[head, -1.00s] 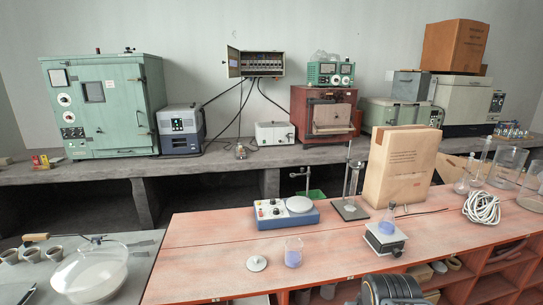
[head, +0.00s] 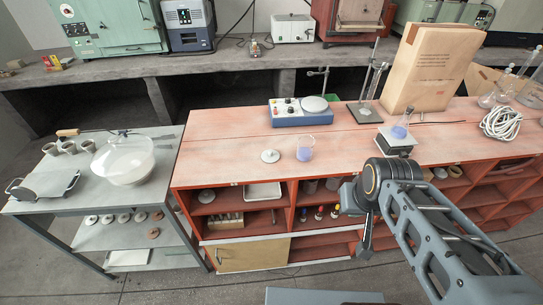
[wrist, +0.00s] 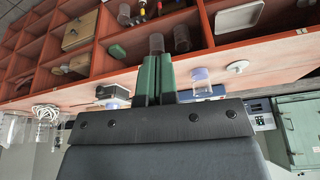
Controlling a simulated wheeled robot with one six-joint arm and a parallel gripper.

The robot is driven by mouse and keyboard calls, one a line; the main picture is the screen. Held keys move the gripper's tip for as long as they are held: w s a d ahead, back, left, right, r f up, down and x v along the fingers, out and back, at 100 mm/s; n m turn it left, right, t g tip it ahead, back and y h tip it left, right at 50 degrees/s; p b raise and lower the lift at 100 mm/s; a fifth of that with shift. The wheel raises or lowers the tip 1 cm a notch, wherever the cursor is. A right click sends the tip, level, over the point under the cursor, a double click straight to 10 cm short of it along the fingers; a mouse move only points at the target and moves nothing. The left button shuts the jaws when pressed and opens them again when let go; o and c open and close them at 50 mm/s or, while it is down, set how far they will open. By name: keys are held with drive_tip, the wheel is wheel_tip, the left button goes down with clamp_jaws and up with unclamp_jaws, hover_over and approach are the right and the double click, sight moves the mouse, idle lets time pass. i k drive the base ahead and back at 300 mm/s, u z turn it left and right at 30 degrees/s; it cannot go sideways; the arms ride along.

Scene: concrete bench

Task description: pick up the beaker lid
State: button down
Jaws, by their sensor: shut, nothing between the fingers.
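The beaker lid (head: 270,156), a small pale disc with a knob, lies flat on the red bench top (head: 225,150) near its front edge. It also shows in the wrist view (wrist: 238,67), to the right of the fingers. A beaker with blue contents (head: 305,151) stands just right of the lid in the head view, apart from it. My gripper (wrist: 156,60) has its green fingers together and empty, away from the lid. In the head view my arm is in front of the bench, to the right of the lid; its fingers are hard to make out there.
A blue hotplate stirrer (head: 302,110) stands behind the lid and beaker. A flask on a small stand (head: 397,140) and a big cardboard box (head: 432,65) are to the right. Open red shelves (head: 290,205) lie below. The bench top left of the lid is clear.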

sight(270, 156)
drive_tip(key=z, duration=0.55)
drive_tip(key=i, duration=0.4)
drive_tip(key=u, duration=1.85)
